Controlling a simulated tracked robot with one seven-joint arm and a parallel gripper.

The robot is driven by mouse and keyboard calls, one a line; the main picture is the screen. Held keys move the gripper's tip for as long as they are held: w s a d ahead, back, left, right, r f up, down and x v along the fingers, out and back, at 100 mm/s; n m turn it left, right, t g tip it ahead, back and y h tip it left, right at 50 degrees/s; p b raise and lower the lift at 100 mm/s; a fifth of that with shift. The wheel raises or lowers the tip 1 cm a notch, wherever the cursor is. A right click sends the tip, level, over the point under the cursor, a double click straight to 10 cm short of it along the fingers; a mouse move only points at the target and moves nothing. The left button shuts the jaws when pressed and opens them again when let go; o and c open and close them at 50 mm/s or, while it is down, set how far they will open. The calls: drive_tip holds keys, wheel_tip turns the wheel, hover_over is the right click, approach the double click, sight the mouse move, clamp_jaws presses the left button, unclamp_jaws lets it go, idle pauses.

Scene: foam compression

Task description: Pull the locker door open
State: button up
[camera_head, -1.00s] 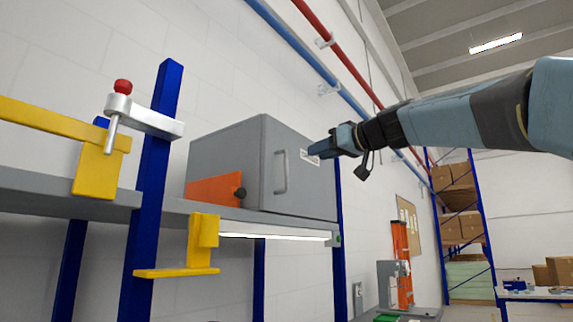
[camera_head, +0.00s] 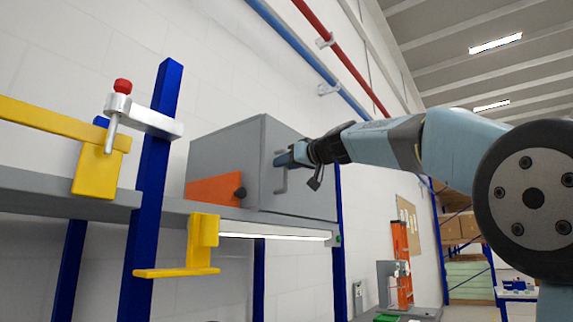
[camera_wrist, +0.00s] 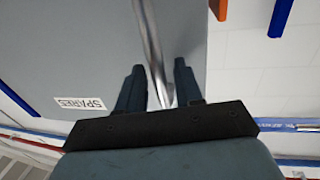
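The grey locker (camera_head: 230,160) stands on the shelf with its door (camera_head: 305,185) facing right and closed. A vertical bar handle (camera_head: 280,181) is on the door. My gripper (camera_head: 283,160) is at the upper part of the handle. In the wrist view the handle (camera_wrist: 147,35) runs between the two fingers of my gripper (camera_wrist: 159,85), with gaps visible beside it, so the fingers are open around it. A white "SPARES" label (camera_wrist: 80,103) is on the door in the wrist view. My gripper hides part of the handle and the label in the head view.
A clamp (camera_head: 140,115) and yellow brackets (camera_head: 203,240) are on the blue post and shelf (camera_head: 60,190). Pipes run along the wall above. Space right of the door is mostly clear.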

drive_tip(key=shift+w+a, duration=0.1)
drive_tip(key=shift+w, duration=0.05)
clamp_jaws()
idle(0.5)
